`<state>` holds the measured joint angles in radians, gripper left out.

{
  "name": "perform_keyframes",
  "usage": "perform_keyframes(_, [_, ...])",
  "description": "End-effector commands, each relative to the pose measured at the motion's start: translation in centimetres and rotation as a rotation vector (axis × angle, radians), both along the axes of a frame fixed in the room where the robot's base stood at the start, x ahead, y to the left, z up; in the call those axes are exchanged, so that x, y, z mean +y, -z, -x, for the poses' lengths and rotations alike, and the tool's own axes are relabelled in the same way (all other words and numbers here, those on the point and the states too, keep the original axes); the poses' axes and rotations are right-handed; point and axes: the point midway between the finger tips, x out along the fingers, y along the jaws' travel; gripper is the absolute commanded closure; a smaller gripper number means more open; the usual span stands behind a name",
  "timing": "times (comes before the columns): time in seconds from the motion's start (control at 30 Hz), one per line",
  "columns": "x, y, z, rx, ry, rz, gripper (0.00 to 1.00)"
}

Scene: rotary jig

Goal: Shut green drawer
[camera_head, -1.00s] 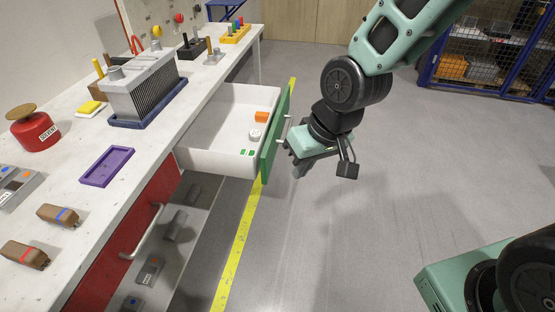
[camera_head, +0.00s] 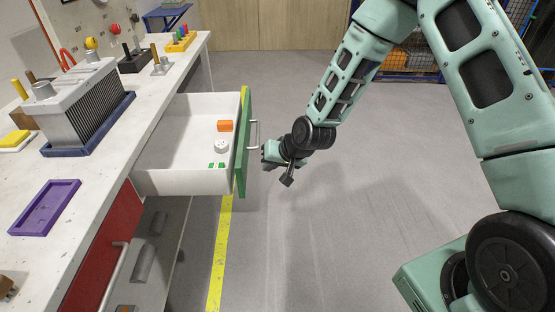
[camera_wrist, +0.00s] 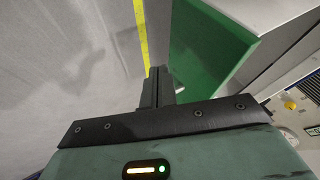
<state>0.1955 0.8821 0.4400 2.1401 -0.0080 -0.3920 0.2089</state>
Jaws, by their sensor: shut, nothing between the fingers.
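The green drawer stands pulled out from the workbench, its green front (camera_head: 243,145) facing right with a pale bar handle (camera_head: 254,135). Its white tray holds an orange block (camera_head: 225,126), a white round part (camera_head: 221,146) and small green pieces (camera_head: 216,165). My gripper (camera_head: 264,152) is just right of the green front, near the handle; I cannot tell whether it touches. In the wrist view the shut fingers (camera_wrist: 157,88) point toward the green front (camera_wrist: 205,45), with no object seen between them. The handle is not clear in the wrist view.
The white bench top (camera_head: 100,180) carries a finned grey block (camera_head: 88,110) and a purple tray (camera_head: 45,207). A red drawer front (camera_head: 105,245) with a handle is below, nearer me. Yellow tape (camera_head: 219,250) marks the floor. The floor to the right is open.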

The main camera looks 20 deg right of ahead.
Motion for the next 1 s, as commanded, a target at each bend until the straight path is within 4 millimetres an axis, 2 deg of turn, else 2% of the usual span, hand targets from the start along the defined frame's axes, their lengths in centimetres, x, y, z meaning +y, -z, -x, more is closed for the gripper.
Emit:
perform_keyframes(0.1, [0.9, 2.0, -1.1, 0.002, -0.001, -0.001, 1.00])
perform_keyframes(0.23, [2.9, 1.5, -1.7, -0.002, -0.004, 0.000, 1.00])
perform_keyframes(0.4, [4.2, 1.5, -2.2, -0.001, -0.001, 0.000, 1.00])
perform_keyframes(0.87, [4.6, 1.6, -2.3, 0.000, 0.000, 0.000, 1.00])
perform_keyframes(1.0, [5.2, 1.6, -2.5, 0.000, -0.002, 0.000, 1.00])
